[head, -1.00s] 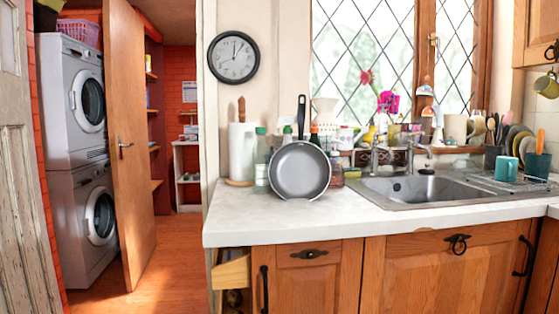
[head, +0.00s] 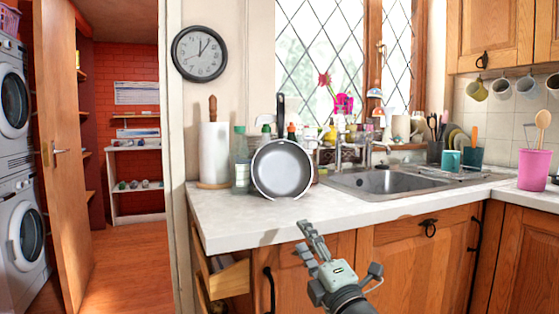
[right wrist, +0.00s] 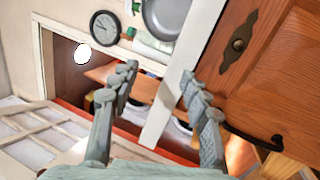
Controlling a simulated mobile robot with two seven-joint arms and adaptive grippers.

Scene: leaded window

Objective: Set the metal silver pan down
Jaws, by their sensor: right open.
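The silver metal pan (head: 282,170) stands on edge on the white counter (head: 232,213), its dark handle pointing up. It leans near the bottles, its inside facing me. In the right wrist view part of the pan (right wrist: 165,18) shows at the top edge. My right gripper (head: 310,240) is in front of the counter's front edge, lower than the pan and apart from it. In the right wrist view its two fingers (right wrist: 155,88) are spread wide with nothing between them. My left gripper is not in view.
Bottles (head: 240,160) and a paper towel roll (head: 214,152) stand left of and behind the pan. The sink (head: 375,180) is to the right. A drawer (head: 228,277) sticks out below the counter's left end. The counter in front of the pan is clear.

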